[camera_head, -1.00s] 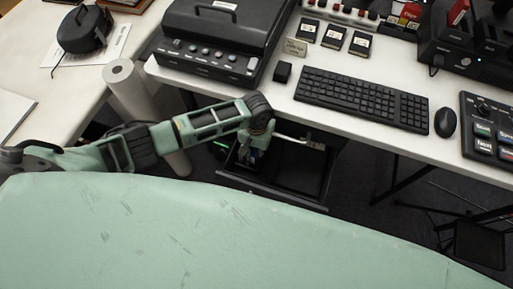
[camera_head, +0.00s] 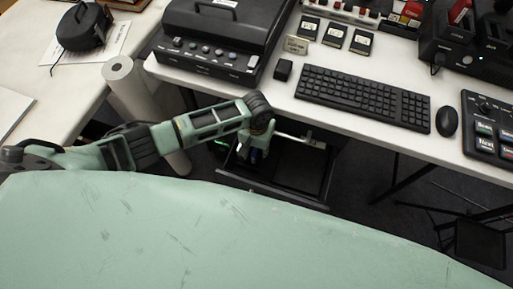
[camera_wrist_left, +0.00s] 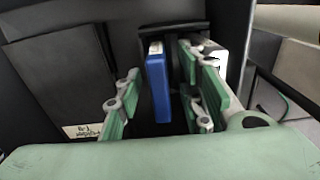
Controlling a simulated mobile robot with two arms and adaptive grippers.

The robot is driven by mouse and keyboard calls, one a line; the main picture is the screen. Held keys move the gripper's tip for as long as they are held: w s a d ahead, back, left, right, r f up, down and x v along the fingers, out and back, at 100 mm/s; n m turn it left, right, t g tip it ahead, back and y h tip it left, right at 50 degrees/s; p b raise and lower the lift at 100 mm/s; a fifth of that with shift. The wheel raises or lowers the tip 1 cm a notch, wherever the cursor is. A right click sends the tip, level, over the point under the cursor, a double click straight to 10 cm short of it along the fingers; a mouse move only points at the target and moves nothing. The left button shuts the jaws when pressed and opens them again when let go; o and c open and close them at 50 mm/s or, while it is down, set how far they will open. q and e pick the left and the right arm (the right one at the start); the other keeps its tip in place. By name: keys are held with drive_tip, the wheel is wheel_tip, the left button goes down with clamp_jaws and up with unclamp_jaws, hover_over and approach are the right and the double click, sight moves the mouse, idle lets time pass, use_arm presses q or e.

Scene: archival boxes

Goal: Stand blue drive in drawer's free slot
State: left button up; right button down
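The blue drive (camera_wrist_left: 158,85) stands upright in the left wrist view, in a dark divided holder (camera_wrist_left: 175,33) inside the open drawer (camera_head: 310,178). My left gripper (camera_wrist_left: 163,104) is open, with one green-padded finger on each side of the drive. Gaps show between the drive and both fingers. In the head view my left gripper (camera_head: 256,150) points down into the drawer below the desk edge, with a little blue showing beside it. The drive's lower end and the slot bottom are hidden. My right gripper is out of view.
In the left wrist view, a dark labelled folder or panel (camera_wrist_left: 60,85) is at the left and a white object (camera_wrist_left: 218,58) is behind the right finger. The desk edge overhangs the drawer's back. A keyboard (camera_head: 362,98) and small black box (camera_head: 283,70) are above.

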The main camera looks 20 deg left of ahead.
use_arm(q)
wheel_tip(320, 180, up, 7)
drive_tip(key=shift+a+r, duration=0.1)
drive_tip(key=shift+r, duration=0.3)
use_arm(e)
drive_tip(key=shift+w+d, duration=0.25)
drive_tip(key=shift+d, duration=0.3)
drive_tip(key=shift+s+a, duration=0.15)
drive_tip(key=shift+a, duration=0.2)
